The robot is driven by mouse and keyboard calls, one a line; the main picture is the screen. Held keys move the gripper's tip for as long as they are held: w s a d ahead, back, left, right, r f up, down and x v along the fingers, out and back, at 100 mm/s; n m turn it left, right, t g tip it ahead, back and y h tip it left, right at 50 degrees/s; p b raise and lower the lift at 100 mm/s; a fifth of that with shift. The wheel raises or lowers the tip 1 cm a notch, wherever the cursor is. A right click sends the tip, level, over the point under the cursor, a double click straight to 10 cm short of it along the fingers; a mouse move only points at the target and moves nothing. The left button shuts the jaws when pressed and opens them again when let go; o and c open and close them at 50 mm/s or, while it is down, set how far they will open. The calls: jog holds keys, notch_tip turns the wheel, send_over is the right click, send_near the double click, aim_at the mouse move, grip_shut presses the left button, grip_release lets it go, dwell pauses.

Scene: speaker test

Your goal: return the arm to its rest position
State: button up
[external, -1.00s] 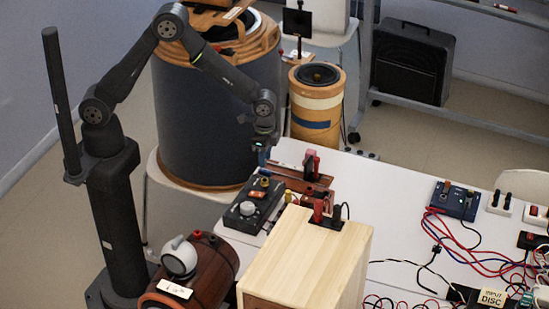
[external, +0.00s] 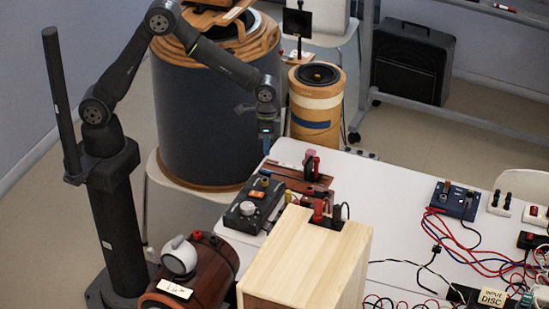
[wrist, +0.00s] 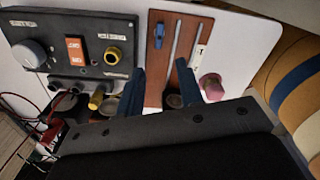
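My arm stands at the left in the external view, raised and bent over, with its forearm reaching right and down. My gripper (external: 266,145) points down by the large dark drum, over the table's far left corner. In the wrist view its two blue fingers stand apart with nothing held between them, so my gripper (wrist: 160,90) is open. The wooden board (wrist: 160,55) with metal strips shows beyond and between the fingers. A pink knob (wrist: 211,86) is just right of the right finger.
The dark control box (external: 250,206) and a pale wooden box (external: 305,260) stand on the white table (external: 395,195). The large drum (external: 212,120) and striped speaker cylinder (external: 316,105) stand behind. Wires crowd the table's right side. The table's middle is fairly clear.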

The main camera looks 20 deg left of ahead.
aim_at(264, 170)
jog(key=f+n, duration=0.1)
jog(key=f, duration=0.2)
jog(key=f+n, duration=0.2)
jog(key=f, duration=0.1)
jog(key=a+f+n, duration=0.1)
jog(key=f+n, duration=0.1)
jog(key=f, duration=0.2)
jog(key=shift+s, duration=0.15)
jog(key=shift+d+f, duration=0.2)
jog(key=shift+f, duration=0.2)
jog(key=shift+r+m, duration=0.2)
jog(key=shift+m, duration=0.2)
